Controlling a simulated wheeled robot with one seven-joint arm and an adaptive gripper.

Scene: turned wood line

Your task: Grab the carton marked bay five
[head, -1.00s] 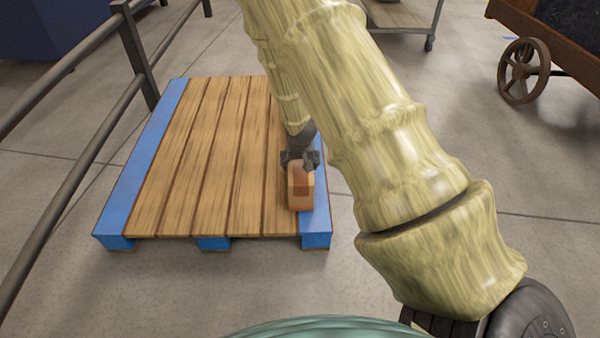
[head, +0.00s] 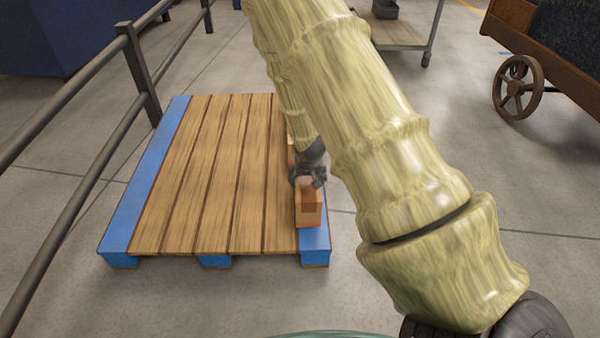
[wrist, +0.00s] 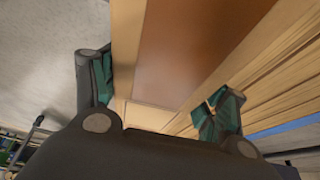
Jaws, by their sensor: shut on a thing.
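A small brown carton (head: 308,212) is at the right front corner of the pallet, over its blue edge. In the wrist view the carton (wrist: 185,55) fills the middle, with a darker brown panel along it and a finger on each side. My gripper (head: 308,178) is shut on the carton at its far end; its fingers also show in the wrist view (wrist: 160,95). No bay marking is readable on the carton. I cannot tell whether the carton touches the pallet or is just above it.
The wooden pallet (head: 215,170) with blue edges is otherwise mostly bare. A dark metal railing (head: 75,180) runs along its left. A cart (head: 405,30) and a wooden wagon with a spoked wheel (head: 520,87) stand behind at right. Concrete floor is open in front.

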